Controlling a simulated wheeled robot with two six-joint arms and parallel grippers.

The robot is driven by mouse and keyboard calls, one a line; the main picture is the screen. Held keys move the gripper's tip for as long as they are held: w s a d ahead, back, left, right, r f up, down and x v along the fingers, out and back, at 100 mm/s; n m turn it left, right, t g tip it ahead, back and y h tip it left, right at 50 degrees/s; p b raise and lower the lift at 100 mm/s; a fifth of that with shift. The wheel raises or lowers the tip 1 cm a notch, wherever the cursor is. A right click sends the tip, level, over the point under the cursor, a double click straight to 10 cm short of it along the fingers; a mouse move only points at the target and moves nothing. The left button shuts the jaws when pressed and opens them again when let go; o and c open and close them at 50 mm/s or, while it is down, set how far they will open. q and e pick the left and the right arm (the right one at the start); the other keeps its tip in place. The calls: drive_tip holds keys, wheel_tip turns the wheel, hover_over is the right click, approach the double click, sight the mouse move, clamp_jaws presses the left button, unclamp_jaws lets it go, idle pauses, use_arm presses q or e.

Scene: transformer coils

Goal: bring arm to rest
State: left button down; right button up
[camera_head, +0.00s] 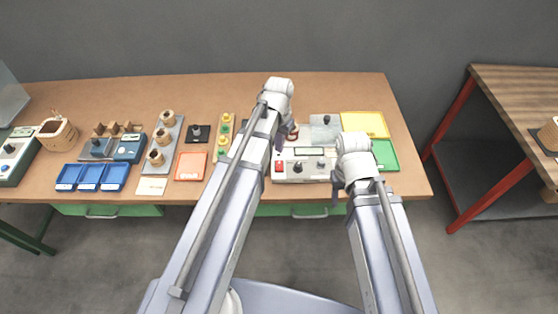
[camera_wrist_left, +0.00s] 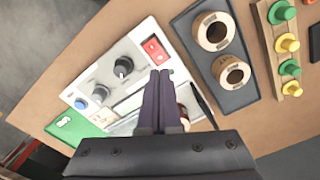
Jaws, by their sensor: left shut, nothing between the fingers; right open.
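My left arm reaches over the wooden table in the head view, with its left gripper (camera_head: 280,143) pointing down just above the tester. In the left wrist view the two dark fingers of this gripper (camera_wrist_left: 160,85) lie together, with nothing between them. A copper-coloured round part (camera_wrist_left: 183,115) shows partly behind the fingers; it is apart from their tips. My right arm reaches to the table's front side, right of the left arm. Its right gripper (camera_head: 336,192) is open beside the tester's right end, mostly hidden by its wrist.
The white tester (camera_head: 310,175) with red switch and knobs lies below the grippers. Yellow (camera_head: 365,122) and green (camera_head: 386,155) trays are at right. Coils on a grey plate (camera_head: 163,143), an orange tray (camera_head: 190,166) and blue bins (camera_head: 90,178) are left. Another bench (camera_head: 515,90) stands far right.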

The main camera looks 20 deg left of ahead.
use_arm(q)
drive_tip(key=shift+r, duration=0.45)
use_arm(e)
drive_tip(key=shift+r, duration=0.45)
